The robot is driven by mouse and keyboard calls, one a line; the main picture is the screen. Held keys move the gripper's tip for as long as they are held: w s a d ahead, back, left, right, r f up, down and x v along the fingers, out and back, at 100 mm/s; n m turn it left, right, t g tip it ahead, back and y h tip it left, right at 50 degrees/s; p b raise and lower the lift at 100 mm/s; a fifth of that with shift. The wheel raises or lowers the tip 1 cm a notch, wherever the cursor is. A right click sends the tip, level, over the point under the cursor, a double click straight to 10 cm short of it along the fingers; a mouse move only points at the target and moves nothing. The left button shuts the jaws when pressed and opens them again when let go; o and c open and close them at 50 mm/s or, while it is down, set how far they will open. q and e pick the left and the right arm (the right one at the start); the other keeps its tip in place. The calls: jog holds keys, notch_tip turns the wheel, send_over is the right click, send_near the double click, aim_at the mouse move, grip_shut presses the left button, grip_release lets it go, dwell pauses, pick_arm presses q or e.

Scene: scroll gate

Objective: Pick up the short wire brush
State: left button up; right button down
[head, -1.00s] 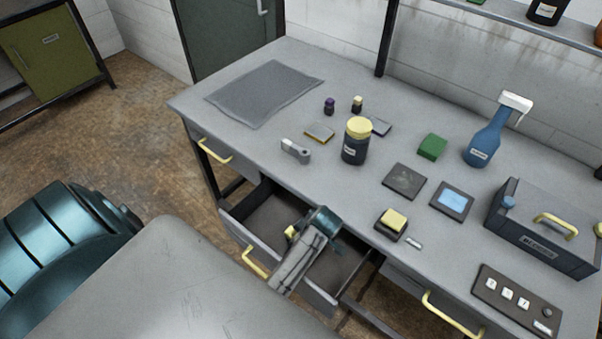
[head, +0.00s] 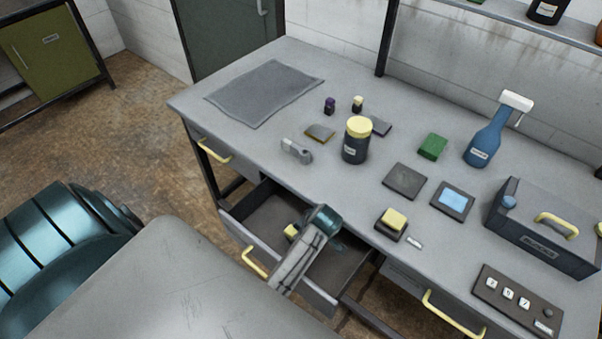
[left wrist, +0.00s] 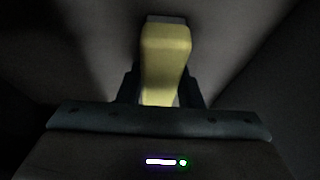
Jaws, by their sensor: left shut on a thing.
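A yellow block-like piece (left wrist: 166,52), perhaps the short wire brush's handle, is between the fingers of my left gripper (left wrist: 158,88) in the left wrist view. The fingers are shut on it from both sides. No bristles show, so I cannot confirm that it is the brush. In the head view my left wrist (head: 322,220) reaches down into the open drawer (head: 262,222), and a yellow bit (head: 291,232) shows just left of it. The wrist hides the fingertips there. My right gripper is not in view.
The drawer's walls and yellow handle (head: 254,262) are close around my left arm. On the bench above are a yellow-lidded jar (head: 356,142), a yellow-topped block (head: 393,220), a blue spray bottle (head: 485,140) and a dark toolbox (head: 540,232).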

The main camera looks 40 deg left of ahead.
pick_arm(q)
notch_tip(320, 180, up, 18)
dwell(0.4)
jog(key=shift+f, duration=0.1)
